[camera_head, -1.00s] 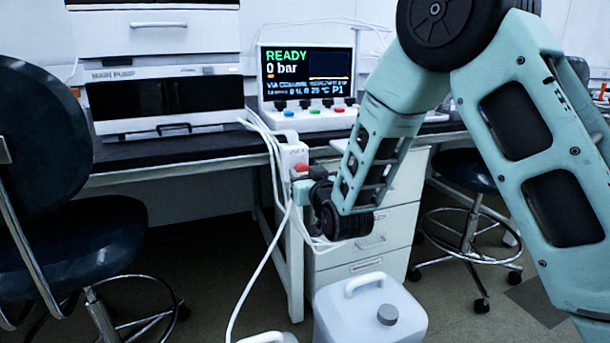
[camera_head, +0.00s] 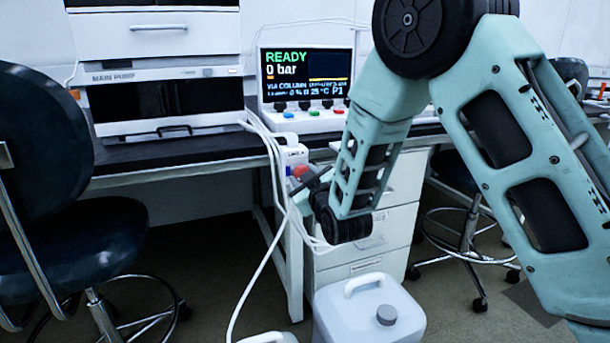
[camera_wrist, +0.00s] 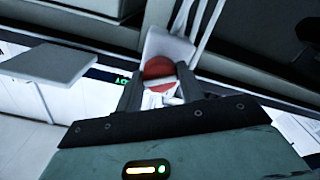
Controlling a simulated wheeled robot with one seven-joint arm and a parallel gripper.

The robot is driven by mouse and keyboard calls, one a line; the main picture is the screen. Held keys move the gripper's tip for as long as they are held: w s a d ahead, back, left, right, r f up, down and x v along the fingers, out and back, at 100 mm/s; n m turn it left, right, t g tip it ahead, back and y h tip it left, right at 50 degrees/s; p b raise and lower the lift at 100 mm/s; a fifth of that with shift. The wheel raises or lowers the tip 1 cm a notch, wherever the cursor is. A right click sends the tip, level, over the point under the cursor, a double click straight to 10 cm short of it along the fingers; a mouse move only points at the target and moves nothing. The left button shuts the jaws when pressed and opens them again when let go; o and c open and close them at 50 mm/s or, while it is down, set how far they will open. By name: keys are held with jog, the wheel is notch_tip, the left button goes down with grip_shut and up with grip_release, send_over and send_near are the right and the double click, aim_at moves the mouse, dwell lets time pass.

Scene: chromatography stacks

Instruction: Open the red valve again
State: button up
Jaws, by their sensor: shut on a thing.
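The red valve (camera_head: 301,171) is a round red knob on a white block (camera_head: 293,152) at the front edge of the bench. In the wrist view the red valve (camera_wrist: 158,70) sits between my fingertips, with a pale bar across its face. My gripper (camera_wrist: 160,92) is shut on the valve, one finger at each side. In the head view my gripper (camera_head: 308,186) reaches the valve from the lower right, and its fingers partly hide the knob.
A display (camera_head: 305,78) reads READY and 0 bar. White tubes (camera_head: 268,150) hang in front of the bench. A white canister (camera_head: 368,315) stands below my arm. A dark chair (camera_head: 70,235) is at left, and a stool (camera_head: 470,210) stands at right.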

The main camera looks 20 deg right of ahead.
jog(key=n+p, duration=0.5)
jog(key=n, duration=0.6)
jog(key=shift+n, duration=0.4)
jog(key=shift+f, duration=0.1)
jog(key=o, duration=1)
jog(key=s+p, duration=1)
jog(key=s, duration=0.7)
jog(key=shift+s+d+p, duration=0.25)
jog(key=shift+p, duration=0.15)
